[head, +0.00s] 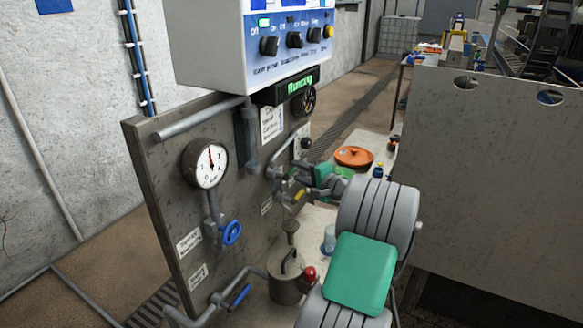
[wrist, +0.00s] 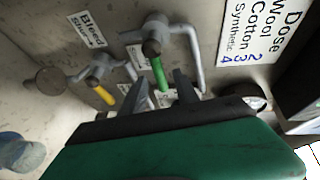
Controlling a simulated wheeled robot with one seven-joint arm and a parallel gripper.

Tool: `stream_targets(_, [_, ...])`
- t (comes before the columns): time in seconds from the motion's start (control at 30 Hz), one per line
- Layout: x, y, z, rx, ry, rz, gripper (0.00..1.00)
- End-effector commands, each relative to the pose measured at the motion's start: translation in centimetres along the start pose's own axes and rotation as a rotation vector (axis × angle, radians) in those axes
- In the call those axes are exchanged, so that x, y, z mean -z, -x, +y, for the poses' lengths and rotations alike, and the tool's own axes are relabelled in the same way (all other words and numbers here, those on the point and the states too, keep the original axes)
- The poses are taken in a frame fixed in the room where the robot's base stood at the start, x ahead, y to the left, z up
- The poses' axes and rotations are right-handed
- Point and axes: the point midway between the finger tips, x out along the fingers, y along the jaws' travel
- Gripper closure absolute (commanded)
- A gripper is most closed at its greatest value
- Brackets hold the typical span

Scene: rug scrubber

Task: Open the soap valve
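In the wrist view, a valve with a green lever (wrist: 158,73) sits on a grey pipe on the panel. A second valve with a yellow lever (wrist: 104,95) is to its left; it also shows in the head view (head: 299,196). The small labels near them are partly hidden or too blurred to tell which valve is for soap. My gripper (wrist: 160,92) is open, with its two dark fingers apart. The green lever's lower end appears between the fingertips; I cannot tell whether they touch it. In the head view my gripper (head: 304,182) is at the panel, partly hidden by my arm.
The upright panel (head: 165,185) carries a pressure gauge (head: 205,163), a blue wheel valve (head: 230,232) and a lower blue lever (head: 240,296). A control box (head: 250,45) reading "Running" below overhangs it. A metal pot (head: 286,283) stands below, and an orange lid (head: 353,156) lies behind.

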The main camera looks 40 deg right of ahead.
Motion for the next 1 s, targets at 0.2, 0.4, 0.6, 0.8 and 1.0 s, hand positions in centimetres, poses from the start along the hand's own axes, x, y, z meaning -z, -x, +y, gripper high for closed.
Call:
stream_targets(0.2, [0.0,-3.0,-0.1,0.000,-0.001,-0.001,0.63])
stream_targets(0.4, [-0.1,-3.4,-0.1,0.000,0.001,-0.001,0.63])
stream_targets(0.6, [-0.2,-3.4,-0.1,0.000,0.001,-0.003,0.74])
stream_targets(0.8, [-0.2,-3.4,-0.1,0.000,0.001,-0.004,0.90])
stream_targets(1.0, [-0.3,-3.4,-0.1,0.000,0.001,-0.004,1.00])
